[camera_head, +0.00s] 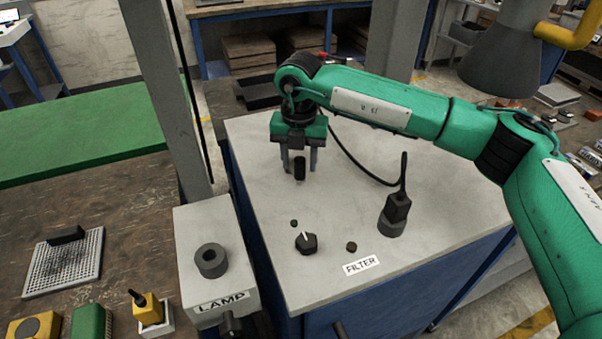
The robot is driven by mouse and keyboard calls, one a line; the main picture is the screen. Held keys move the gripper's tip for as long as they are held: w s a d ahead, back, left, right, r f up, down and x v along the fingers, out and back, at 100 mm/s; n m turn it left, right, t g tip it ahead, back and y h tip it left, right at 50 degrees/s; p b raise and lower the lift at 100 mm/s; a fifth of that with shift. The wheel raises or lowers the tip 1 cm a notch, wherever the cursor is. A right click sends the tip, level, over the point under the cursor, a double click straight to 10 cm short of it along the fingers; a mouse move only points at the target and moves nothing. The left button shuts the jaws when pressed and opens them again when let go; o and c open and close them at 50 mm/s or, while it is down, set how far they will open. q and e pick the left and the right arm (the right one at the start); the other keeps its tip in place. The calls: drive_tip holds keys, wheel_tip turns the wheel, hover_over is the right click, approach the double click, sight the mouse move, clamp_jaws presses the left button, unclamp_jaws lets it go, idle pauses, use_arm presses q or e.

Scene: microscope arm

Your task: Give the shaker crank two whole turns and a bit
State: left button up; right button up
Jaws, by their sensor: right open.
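My right gripper (300,168) points down over the back of a grey-topped blue cabinet (262,160). Its two fingers are apart. A short dark upright grip (299,170) shows between and slightly in front of the fingers; it may be the shaker crank's handle, but no label names it. I cannot tell whether the fingers touch it. The gripper hides whatever lies behind it. A black lever (398,203) stands on a round grey base to the right. My left gripper is out of view.
A black pointer knob (306,243) sits near the FILTER label (361,265), with small dark studs beside it. A grey LAMP box (212,290) with a dark ring (211,260) stands to the left. A dark cable curves behind the lever. The cabinet top's middle is clear.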

drive_tip(key=shift+r+p, duration=1.4)
drive_tip(key=shift+r, duration=2.45)
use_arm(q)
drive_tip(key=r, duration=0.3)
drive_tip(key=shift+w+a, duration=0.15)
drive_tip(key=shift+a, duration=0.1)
